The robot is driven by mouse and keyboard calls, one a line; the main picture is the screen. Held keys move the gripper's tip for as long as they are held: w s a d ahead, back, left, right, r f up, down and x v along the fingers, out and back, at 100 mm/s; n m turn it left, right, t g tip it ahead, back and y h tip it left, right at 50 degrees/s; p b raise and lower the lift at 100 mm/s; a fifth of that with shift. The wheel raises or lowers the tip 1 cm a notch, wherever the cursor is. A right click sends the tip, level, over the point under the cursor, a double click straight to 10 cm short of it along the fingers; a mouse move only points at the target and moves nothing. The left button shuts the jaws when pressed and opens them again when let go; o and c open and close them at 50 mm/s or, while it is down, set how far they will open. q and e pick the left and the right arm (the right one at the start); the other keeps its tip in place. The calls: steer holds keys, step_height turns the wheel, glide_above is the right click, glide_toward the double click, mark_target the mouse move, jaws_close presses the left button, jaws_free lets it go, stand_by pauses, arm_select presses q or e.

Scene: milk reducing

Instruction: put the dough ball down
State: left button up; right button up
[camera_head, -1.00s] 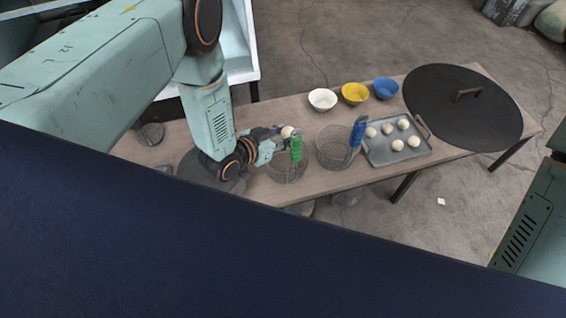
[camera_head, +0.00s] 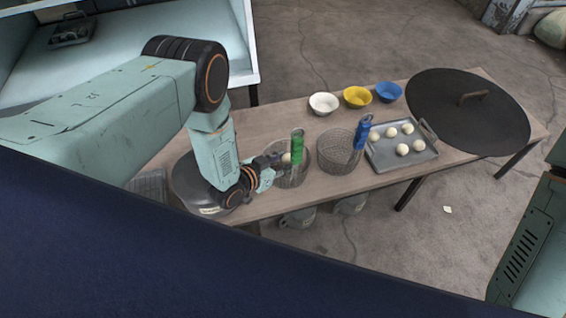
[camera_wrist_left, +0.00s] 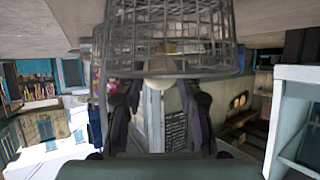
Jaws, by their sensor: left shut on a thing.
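My left gripper (camera_head: 281,160) is shut on a pale dough ball (camera_head: 286,158) at the wire basket with the green handle (camera_head: 293,180). In the left wrist view, the dough ball (camera_wrist_left: 160,67) sits between the fingertips (camera_wrist_left: 160,82), right by the wire mesh of a basket (camera_wrist_left: 185,28). The ball is partly hidden by the mesh and handle, and I cannot tell whether it touches the basket bottom. My right gripper is not in view.
A second wire basket with a blue handle (camera_head: 340,158) stands to the right. A grey tray (camera_head: 384,163) holds several dough balls. White (camera_head: 323,104), yellow (camera_head: 357,97) and blue (camera_head: 388,91) bowls line the back. A large dark round lid (camera_head: 468,120) covers the right end.

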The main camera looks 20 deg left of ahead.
arm_select(q)
steer(key=shift+f+b, duration=0.55)
steer(key=shift+f, duration=0.05)
steer(key=o, duration=0.5)
steer(key=shift+o, duration=0.2)
steer(key=shift+r+p, duration=0.45)
steer(key=p+v, duration=0.5)
steer(key=v, duration=0.7)
